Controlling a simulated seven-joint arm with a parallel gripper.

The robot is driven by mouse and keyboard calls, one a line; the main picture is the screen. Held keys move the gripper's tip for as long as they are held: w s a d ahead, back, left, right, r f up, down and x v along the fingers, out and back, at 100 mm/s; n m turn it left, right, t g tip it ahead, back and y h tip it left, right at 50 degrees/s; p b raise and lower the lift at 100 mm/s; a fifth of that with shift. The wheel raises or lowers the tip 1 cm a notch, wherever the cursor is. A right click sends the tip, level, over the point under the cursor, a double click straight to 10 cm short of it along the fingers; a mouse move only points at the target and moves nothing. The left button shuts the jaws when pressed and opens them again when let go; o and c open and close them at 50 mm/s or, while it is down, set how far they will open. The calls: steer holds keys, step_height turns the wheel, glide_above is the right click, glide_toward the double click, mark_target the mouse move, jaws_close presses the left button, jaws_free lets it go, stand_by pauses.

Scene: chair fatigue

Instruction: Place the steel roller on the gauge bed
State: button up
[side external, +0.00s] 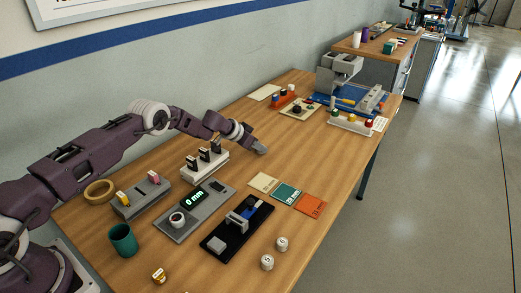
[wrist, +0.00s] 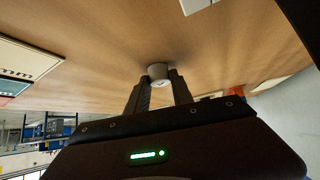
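The steel roller appears to be the short grey cylinder (wrist: 158,74) at my fingertips in the wrist view. My gripper (wrist: 159,86) has one finger on each side of it; whether they press on it is hard to tell. In the side view my gripper (side external: 258,147) is low over the table, right of the white stand, and the roller is hard to separate from the fingers. The gauge bed may be the grey plate (side external: 190,228) with a "0 mm" display, or the black base (side external: 221,252) with a blue slide beside it; I cannot tell which.
A white stand (side external: 204,164) with black-topped pieces is close beside my gripper. Cream, teal (side external: 286,194) and orange cards lie in front. Two marked grey cylinders (side external: 267,262) stand near the front edge. A green cup (side external: 123,240) is at left. Bare table lies right of my gripper.

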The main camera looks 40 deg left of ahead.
jaws_close()
